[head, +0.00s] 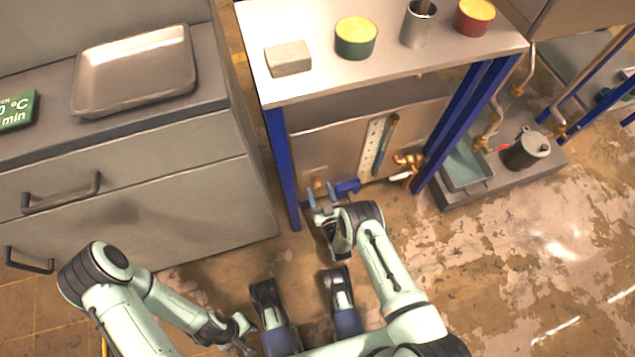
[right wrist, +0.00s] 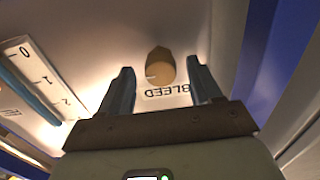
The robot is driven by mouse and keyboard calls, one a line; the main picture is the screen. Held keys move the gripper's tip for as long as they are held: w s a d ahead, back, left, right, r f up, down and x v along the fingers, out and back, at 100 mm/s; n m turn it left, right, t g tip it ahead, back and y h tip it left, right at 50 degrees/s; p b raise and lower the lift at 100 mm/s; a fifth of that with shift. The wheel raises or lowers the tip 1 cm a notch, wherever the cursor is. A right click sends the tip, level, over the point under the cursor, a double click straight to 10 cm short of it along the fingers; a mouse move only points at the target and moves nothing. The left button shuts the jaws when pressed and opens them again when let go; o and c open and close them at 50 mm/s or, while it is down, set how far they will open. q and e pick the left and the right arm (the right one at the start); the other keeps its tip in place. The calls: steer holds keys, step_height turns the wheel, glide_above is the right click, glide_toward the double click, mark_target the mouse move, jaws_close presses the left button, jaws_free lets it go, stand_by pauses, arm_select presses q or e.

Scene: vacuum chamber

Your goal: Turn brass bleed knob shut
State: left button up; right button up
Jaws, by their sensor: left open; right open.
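The brass bleed knob (right wrist: 160,68) sits on the pale panel in the right wrist view, next to an upside-down BLEED label (right wrist: 166,91). A short white mark shows near the knob's left edge. In the head view the knob (head: 318,184) is small, low on the panel under the bench. My right gripper (head: 321,195) is open in front of it. In the right wrist view its two fingers stand on either side of the knob, with visible gaps; I cannot tell how far the tips are from the panel. My left gripper (head: 246,334) is open and empty, low over the floor.
A blue valve handle (head: 347,187) is just right of the knob, with brass fittings (head: 407,161) further right. A scale plate (right wrist: 40,80) is on the panel. Blue bench legs (head: 283,165) flank the panel. A grey cabinet (head: 130,190) stands left.

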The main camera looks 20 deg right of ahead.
steer(key=shift+w, duration=0.15)
arm_select(q)
steer(key=shift+w, duration=0.25)
arm_select(e)
steer(key=c, duration=1)
steer(key=shift+c, duration=0.2)
